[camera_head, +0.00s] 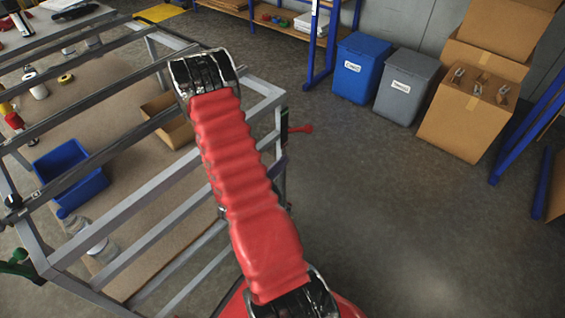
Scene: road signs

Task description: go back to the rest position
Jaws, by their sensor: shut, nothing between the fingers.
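My red ribbed arm link rises from the bottom centre towards the upper left, with a black joint at each end. Its upper joint overlaps the corner of a grey metal frame (262,88) in the picture; I cannot tell whether they touch. My gripper does not show in this view; the arm link may hide it. No held object shows.
The frame's bars fill the left side, with a blue bin (70,178) and an open cardboard box (168,122) seen among them. A red-handled clamp (300,129) sticks out from the frame's right side. Blue and grey bins and cardboard boxes (465,115) stand behind.

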